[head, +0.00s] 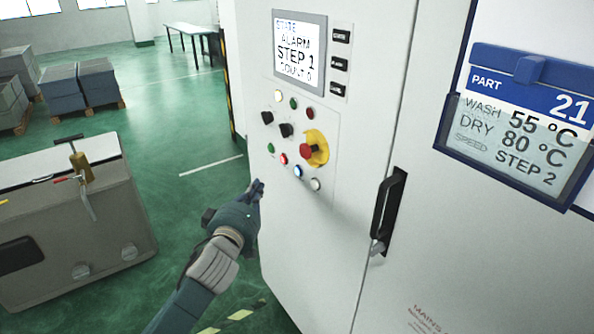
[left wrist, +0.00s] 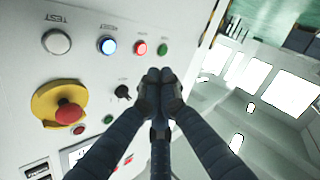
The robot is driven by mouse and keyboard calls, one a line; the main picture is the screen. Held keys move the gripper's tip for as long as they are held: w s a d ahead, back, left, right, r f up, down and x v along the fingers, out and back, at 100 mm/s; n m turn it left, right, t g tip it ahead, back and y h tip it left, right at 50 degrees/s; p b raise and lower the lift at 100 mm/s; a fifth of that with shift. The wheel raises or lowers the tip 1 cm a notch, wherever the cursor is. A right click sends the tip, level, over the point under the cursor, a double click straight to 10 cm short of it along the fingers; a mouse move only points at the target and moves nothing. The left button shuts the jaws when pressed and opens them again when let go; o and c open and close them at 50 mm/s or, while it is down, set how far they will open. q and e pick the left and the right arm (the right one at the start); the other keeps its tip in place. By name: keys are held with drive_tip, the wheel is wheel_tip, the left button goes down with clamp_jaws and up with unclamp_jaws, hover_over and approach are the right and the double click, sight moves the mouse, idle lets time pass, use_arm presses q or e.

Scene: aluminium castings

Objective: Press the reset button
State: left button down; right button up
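The control panel (head: 335,150) on the white cabinet carries several buttons and knobs. The blue button (head: 298,171) is in its lower row, and shows lit in the left wrist view (left wrist: 107,45) under a small label that looks like RESET. A red button (left wrist: 140,48) and a white button (left wrist: 57,42) flank it. My left gripper (head: 258,187) is in front of the panel's lower left, apart from the blue button. In the left wrist view its fingertips (left wrist: 160,76) are together and empty, below and right of the blue button. My right gripper is not in view.
A red emergency stop on a yellow base (head: 315,148) sticks out above the blue button. The display (head: 300,50) reads ALARM, STEP 1. A black door handle (head: 388,212) and a blue sign holder (head: 520,140) are to the right. A grey machine (head: 70,225) stands left; floor between is clear.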

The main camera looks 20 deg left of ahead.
sight(299, 171)
use_arm(q)
drive_tip(key=shift+r, duration=0.2)
drive_tip(key=w+d+b, duration=0.2)
drive_tip(key=w+d, duration=0.3)
drive_tip(key=w, duration=0.2)
drive_tip(key=shift+d, duration=0.2)
idle(0.3)
drive_tip(key=shift+w+d, duration=0.1)
idle(1.3)
drive_tip(key=shift+w+d, duration=0.2)
drive_tip(key=shift+w, duration=0.05)
